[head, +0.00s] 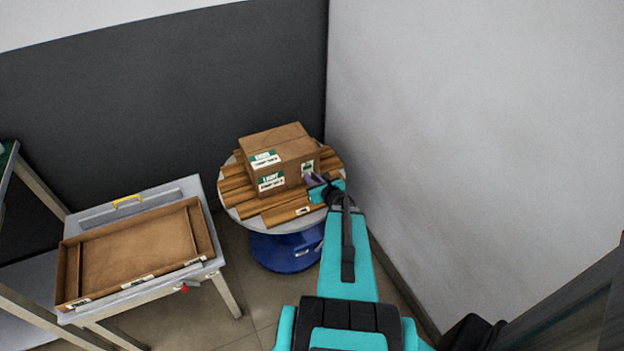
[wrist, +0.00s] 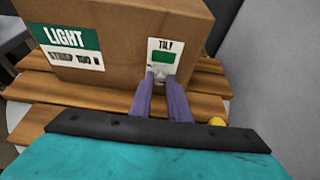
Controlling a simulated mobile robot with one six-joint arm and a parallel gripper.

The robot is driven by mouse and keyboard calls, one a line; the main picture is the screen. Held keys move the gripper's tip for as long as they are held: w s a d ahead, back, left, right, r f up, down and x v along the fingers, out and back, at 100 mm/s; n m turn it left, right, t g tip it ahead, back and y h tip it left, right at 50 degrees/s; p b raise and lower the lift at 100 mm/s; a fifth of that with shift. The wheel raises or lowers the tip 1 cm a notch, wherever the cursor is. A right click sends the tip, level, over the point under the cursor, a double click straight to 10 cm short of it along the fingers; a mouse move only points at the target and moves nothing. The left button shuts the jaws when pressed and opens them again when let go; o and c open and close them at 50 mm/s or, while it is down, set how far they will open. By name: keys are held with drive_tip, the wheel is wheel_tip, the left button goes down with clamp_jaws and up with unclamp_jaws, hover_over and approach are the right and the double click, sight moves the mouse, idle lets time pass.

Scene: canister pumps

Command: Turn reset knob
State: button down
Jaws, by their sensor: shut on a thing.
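A brown cardboard box (wrist: 110,55) with LIGHT labels sits on wooden slats; it also shows in the head view (head: 283,143). Its near face carries a small white tag (wrist: 163,56) with a green panel, which seems to read TILT. A small pale grey knob (wrist: 160,71) shows at the lower part of this tag. My gripper (wrist: 161,79) has its two purple fingers close together and shut on this knob, whose lower part the fingertips hide. In the head view my gripper (head: 313,179) is at the box's right side.
The slats lie on a round grey table (head: 242,217) with a blue base (head: 285,253). A grey wall (head: 470,130) is close on the right. A shallow brown tray (head: 135,255) lies on the left table.

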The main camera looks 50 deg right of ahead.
drive_tip(key=shift+f+n+h+b, duration=0.2)
drive_tip(key=shift+n+h+b, duration=0.2)
drive_tip(key=shift+b, duration=1.45)
drive_tip(key=shift+a+b, duration=0.1)
drive_tip(key=shift+b, duration=0.2)
drive_tip(key=shift+r+n+h+b, duration=0.1)
drive_tip(key=shift+n+h+b, duration=0.2)
drive_tip(key=shift+n+b, duration=0.25)
drive_tip(key=shift+w+a+n+g+h, duration=0.15)
drive_tip(key=shift+n+g+h, duration=0.25)
drive_tip(key=shift+n+h, duration=0.3)
drive_tip(key=shift+a+n+h, duration=0.15)
drive_tip(key=shift+n+h, duration=0.65)
drive_tip(key=shift+n, duration=0.65)
drive_tip(key=c, duration=1.7)
unclamp_jaws()
drive_tip(key=shift+o, duration=0.2)
drive_tip(key=shift+a+p, duration=0.1)
drive_tip(key=shift+p, duration=0.2)
